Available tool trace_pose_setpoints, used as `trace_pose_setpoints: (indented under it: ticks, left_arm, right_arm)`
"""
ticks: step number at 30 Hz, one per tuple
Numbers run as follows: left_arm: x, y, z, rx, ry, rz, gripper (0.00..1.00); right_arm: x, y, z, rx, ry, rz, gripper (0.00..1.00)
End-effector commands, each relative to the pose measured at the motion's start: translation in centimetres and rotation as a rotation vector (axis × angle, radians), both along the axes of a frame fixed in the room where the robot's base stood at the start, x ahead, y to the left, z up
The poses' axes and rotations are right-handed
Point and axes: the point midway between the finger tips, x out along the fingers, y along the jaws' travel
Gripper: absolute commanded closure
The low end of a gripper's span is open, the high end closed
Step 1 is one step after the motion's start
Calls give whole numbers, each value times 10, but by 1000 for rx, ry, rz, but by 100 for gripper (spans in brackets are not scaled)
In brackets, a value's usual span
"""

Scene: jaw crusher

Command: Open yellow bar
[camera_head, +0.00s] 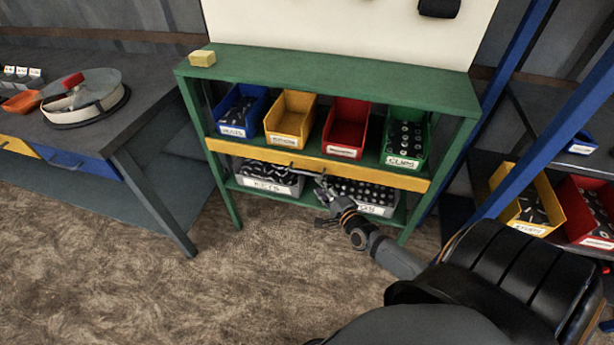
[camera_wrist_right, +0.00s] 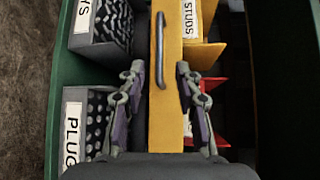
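The yellow bar (camera_head: 370,176) runs across the front of the green shelf unit, between its upper and lower rows of bins. It carries a small grey handle (camera_head: 307,167), left of the bar's middle. The bar (camera_wrist_right: 167,125) and handle (camera_wrist_right: 160,50) also show in the right wrist view, running upright there. My right gripper (camera_head: 322,184) is just below the bar, close to the handle's right end. In the wrist view its two fingers (camera_wrist_right: 160,70) are apart, one on each side of the bar and handle, holding nothing. Contact cannot be told. My left gripper is out of view.
The green shelf (camera_head: 330,75) holds blue, yellow, red and green bins above and grey bins (camera_head: 265,178) below. A small yellow block (camera_head: 202,58) lies on its top. A workbench (camera_head: 150,115) stands left, a blue-framed rack (camera_head: 545,110) right. The floor in front is clear.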

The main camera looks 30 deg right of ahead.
Motion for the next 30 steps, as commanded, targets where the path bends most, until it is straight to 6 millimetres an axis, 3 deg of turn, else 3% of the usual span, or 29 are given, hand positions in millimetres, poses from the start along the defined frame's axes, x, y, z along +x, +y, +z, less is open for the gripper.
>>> trace_pose_setpoints:
  ticks: [9,13,19,25,30]
  left_arm:
    - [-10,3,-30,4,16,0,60]
    - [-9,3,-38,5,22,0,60]
    - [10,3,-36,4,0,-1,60]
    - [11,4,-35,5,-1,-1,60]
    - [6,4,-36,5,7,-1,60]
  right_arm:
    - [66,-5,-13,-1,-2,-1,66]
    - [84,-6,-16,-3,0,-1,66]
    - [93,-6,-15,-2,3,0,66]
    - [93,-6,-14,-3,3,0,68]
    - [93,-6,-14,-3,3,0,91]
